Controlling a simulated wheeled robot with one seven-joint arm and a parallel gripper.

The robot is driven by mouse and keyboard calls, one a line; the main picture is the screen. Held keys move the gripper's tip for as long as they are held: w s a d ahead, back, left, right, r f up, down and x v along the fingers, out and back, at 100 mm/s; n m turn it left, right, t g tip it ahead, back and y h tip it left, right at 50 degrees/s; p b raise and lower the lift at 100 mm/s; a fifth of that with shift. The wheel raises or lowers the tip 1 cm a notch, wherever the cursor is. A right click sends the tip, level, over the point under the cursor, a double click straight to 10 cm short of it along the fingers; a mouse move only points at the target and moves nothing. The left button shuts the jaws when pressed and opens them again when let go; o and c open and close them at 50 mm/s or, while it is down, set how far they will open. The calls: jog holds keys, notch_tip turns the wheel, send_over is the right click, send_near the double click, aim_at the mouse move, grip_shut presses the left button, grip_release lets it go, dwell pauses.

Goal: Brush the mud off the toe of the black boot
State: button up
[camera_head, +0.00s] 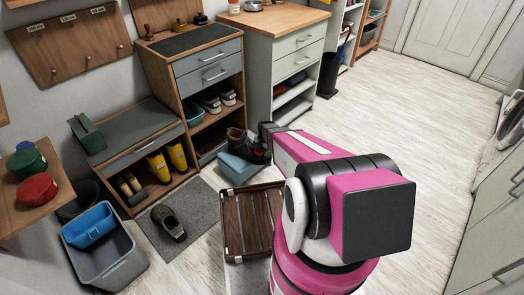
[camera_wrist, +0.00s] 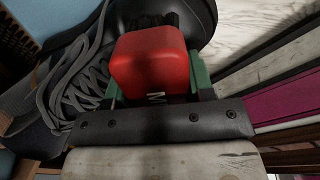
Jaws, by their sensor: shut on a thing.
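The black boot (camera_wrist: 75,80) with grey laces fills the upper left of the wrist view. Its dark rounded toe (camera_wrist: 205,18) curves behind a red block-shaped brush (camera_wrist: 150,55) marked with an M. Dark bristles show at the brush's far end, by the toe; I cannot tell if they touch it. My gripper (camera_wrist: 155,78) is shut on the brush, with green parts on both sides of it. In the head view, the boot (camera_head: 250,150) is on a blue stool (camera_head: 240,168), beside the end of my pink arm, which hides the gripper and brush. Mud cannot be made out.
A grey mat (camera_head: 150,240) with a single shoe (camera_head: 168,222) is to the left, near a grey bin (camera_head: 105,265). A wooden shoe cabinet (camera_head: 165,75) stands behind. The floor at right is clear.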

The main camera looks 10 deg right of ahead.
jog(key=shift+r, duration=0.15)
jog(key=shift+s+d+r, duration=0.1)
jog(key=shift+d+r, duration=0.1)
jog(key=shift+r, duration=1.5)
jog(key=shift+s+d+r, duration=0.1)
jog(key=shift+d+r, duration=0.05)
jog(key=shift+r, duration=1.55)
jog(key=shift+f, duration=0.15)
jog(key=shift+m, duration=0.3)
jog(key=shift+s+a+f, duration=0.15)
jog(key=shift+a+f, duration=0.05)
jog(key=shift+f, duration=0.6)
jog(key=shift+s+a+f, duration=0.1)
jog(key=shift+a+f, duration=0.15)
jog(key=shift+f, duration=0.6)
jog(key=shift+s+a+f, duration=0.15)
jog(key=shift+a+f, duration=0.05)
jog(key=shift+f, duration=0.6)
jog(key=shift+w+a+f, duration=0.1)
jog(key=shift+f, duration=0.9)
